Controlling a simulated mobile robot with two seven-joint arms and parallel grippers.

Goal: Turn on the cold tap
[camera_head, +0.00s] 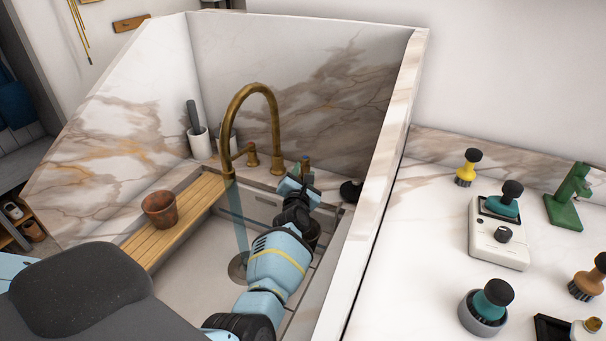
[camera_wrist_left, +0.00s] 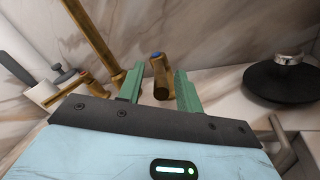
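The cold tap (camera_wrist_left: 160,78) is a short brass handle with a blue mark on top, right of the brass spout (camera_head: 232,125). In the head view it (camera_head: 305,165) is mostly hidden by my gripper. My left gripper (camera_head: 301,180) is at the tap. In the left wrist view its green fingers (camera_wrist_left: 159,90) stand open on either side of the handle, with narrow gaps; contact is unclear. A pale blue translucent stream (camera_head: 236,215) runs from the spout down to the drain. Another brass handle (camera_head: 252,157) is left of the spout's base. My right gripper is not in view.
A terracotta pot (camera_head: 159,209) stands on a slatted wooden board (camera_head: 186,212) across the sink's left side. A black round object (camera_wrist_left: 282,80) sits right of the tap. A marble wall (camera_head: 375,190) separates the sink from a counter with several brushes.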

